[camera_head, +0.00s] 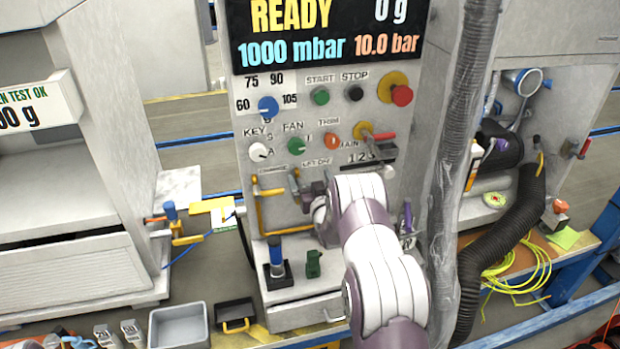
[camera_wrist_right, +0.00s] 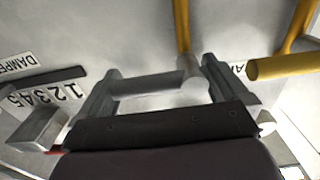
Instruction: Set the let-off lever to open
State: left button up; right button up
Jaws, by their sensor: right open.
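The LET-OFF label (camera_head: 317,162) is on the grey control panel, below the coloured knobs. My right gripper (camera_head: 308,187) is just below it, close to the panel; its arm hides much of this area. In the right wrist view, where the panel lettering is upside down, my right gripper (camera_wrist_right: 160,85) is open. A pale grey bar with a rounded end (camera_wrist_right: 194,90) shows between its fingers; it seems to be the let-off lever, but I cannot tell whether the fingers touch it. A yellow rod (camera_wrist_right: 182,25) runs from beside the right finger. My left gripper is out of view.
The damper slider block (camera_wrist_right: 40,128) is left of the gripper in the wrist view. A yellow bar (camera_wrist_right: 280,66) is on the right. In the head view, a red emergency button (camera_head: 401,95) sits upper right, and a ribbed grey hose (camera_head: 462,130) hangs right of the panel.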

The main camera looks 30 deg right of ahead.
jog(key=shift+w, duration=0.25)
jog(key=c, duration=1.2)
notch_tip(320, 180, down, 3)
jog(key=m+b, duration=0.7)
jog(key=m, duration=0.1)
jog(key=shift+r, duration=0.2)
jog(key=m+b, duration=0.1)
jog(key=m, duration=0.2)
jog(key=a+f+m+b, duration=0.1)
jog(key=m+b, duration=0.1)
jog(key=m, duration=0.1)
jog(key=a+m+b, duration=0.1)
jog(key=m+b, duration=0.1)
jog(key=m, duration=0.1)
jog(key=shift+w+f+m, duration=0.15)
jog(key=shift+w+m, duration=0.05)
jog(key=shift+m, duration=0.1)
